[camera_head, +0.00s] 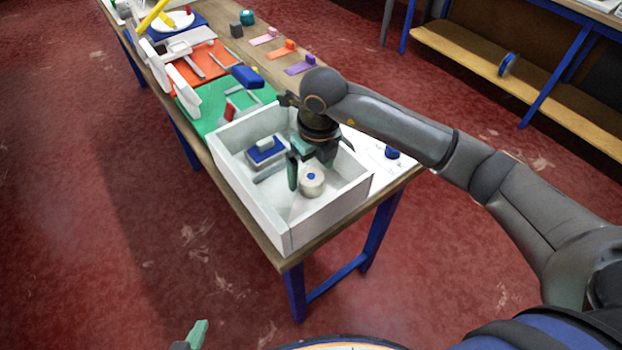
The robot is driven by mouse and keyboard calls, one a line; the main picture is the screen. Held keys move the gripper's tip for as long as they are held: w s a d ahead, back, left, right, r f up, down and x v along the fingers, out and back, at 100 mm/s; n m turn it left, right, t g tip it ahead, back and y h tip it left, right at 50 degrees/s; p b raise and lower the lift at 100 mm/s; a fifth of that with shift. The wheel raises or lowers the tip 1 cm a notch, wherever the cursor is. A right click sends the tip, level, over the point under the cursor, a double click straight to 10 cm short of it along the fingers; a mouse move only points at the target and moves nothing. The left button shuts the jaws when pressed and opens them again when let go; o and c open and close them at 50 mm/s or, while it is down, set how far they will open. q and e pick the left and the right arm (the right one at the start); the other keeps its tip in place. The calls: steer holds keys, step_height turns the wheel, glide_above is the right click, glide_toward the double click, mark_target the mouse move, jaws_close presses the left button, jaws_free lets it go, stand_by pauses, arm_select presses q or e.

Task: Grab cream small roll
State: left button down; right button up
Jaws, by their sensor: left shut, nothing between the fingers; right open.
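The cream small roll (313,187), a short cylinder with a blue centre, stands inside the white open box (246,203) near its right side. My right gripper (308,170) reaches down into the box from above, open. One green finger is at the roll's left side; the other is partly hidden behind the wrist and roll. I cannot tell whether the fingers touch the roll. My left gripper (196,334) shows only as a green fingertip at the bottom edge, shut and empty, far from the box.
A blue and grey block tool (265,151) lies in the box, left of the roll. A green mat (211,118) and an orange mat (190,74) with tools lie behind the box. Red floor surrounds the table.

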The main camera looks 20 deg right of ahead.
mark_target(311, 176)
steer(key=shift+w+f, duration=0.2)
steer(key=shift+f, duration=1.35)
steer(key=shift+c, duration=0.2)
steer(key=c, duration=1.4)
steer(key=shift+r, duration=0.15)
